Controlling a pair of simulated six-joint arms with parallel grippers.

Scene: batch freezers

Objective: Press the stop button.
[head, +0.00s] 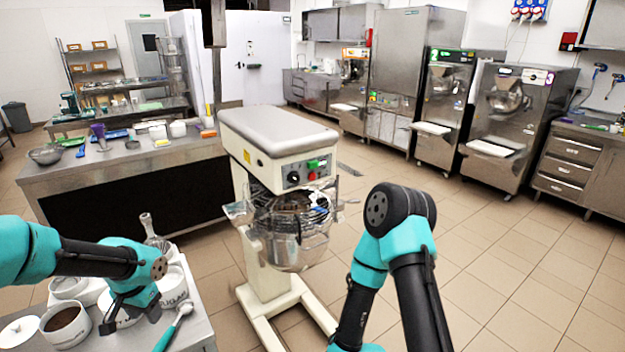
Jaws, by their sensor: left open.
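A cream stand mixer (275,135) stands in the middle of the head view. Its front panel carries a small red button (312,176), a green control (317,163) just above it and a dark round dial (293,178). I cannot read any label on the red button. My left gripper (131,318) is open, pointing down over the canisters at the lower left, well to the left of the mixer and apart from the button. My right arm stands bent at the lower centre right; its gripper is out of view.
White canisters (62,322) and a teal-handled scoop (174,328) crowd the near left table. A wire guard and steel bowl (290,245) sit below the mixer head. A steel counter (110,165) stands behind on the left. Batch freezers (505,120) line the back right. The tiled floor at right is clear.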

